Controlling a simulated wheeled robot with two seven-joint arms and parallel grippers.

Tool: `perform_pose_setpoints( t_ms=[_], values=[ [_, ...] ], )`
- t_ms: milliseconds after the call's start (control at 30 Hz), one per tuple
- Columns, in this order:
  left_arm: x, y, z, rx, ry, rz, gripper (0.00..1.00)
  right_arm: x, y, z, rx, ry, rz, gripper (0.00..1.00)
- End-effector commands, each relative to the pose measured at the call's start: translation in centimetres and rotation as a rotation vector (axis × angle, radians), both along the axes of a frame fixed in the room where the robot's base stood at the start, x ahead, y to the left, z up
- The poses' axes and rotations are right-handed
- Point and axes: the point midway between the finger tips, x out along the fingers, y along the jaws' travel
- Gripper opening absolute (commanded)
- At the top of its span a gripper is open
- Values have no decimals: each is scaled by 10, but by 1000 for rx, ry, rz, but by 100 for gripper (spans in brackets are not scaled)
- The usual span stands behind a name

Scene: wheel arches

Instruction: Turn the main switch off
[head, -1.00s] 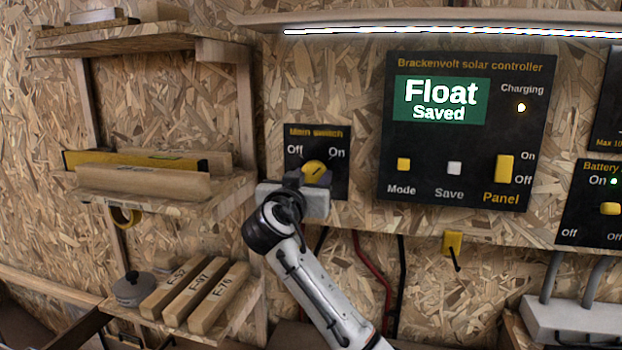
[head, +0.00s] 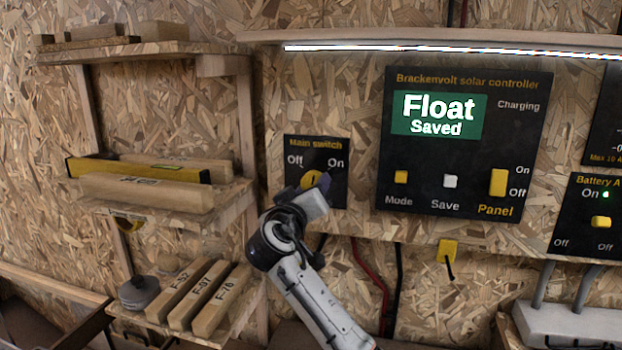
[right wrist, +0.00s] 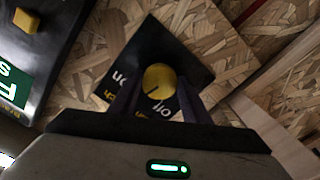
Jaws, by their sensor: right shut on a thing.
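The black main switch plate (head: 318,148) is on the wooden wall, with "Off" at its left and "On" at its right. Its round yellow knob (head: 311,179) has a dark mark that stands nearly upright, between the two words. My right gripper (head: 318,189) is at the knob from below and tilted, covering its lower part. In the right wrist view the knob (right wrist: 158,77) sits between the tips of the two dark fingers, which are shut on it. The plate shows upside down and askew there. My left gripper is not in view.
The solar controller (head: 462,200), its screen reading "Float Saved", is right of the switch. A battery panel (head: 603,245) is at the right edge. Shelves with a yellow level (head: 88,168) and labelled wood blocks (head: 220,300) are at the left. A yellow hook (head: 447,250) hangs below.

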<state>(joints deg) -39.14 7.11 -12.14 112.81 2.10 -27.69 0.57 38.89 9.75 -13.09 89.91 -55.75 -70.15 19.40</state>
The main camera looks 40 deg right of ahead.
Motion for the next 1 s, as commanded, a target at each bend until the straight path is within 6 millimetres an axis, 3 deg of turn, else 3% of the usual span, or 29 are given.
perform_pose_setpoints(
  t_ms=[33, 500, 1000],
  values=[
    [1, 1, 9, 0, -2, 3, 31, 0, 0, 2, -27, 41, -2, 21],
    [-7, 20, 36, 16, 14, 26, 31, -1, -1, 4, -319, 381, -1, 21],
    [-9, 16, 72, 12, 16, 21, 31, -1, -1, 1, -574, 680, 1, 21]
  ],
)
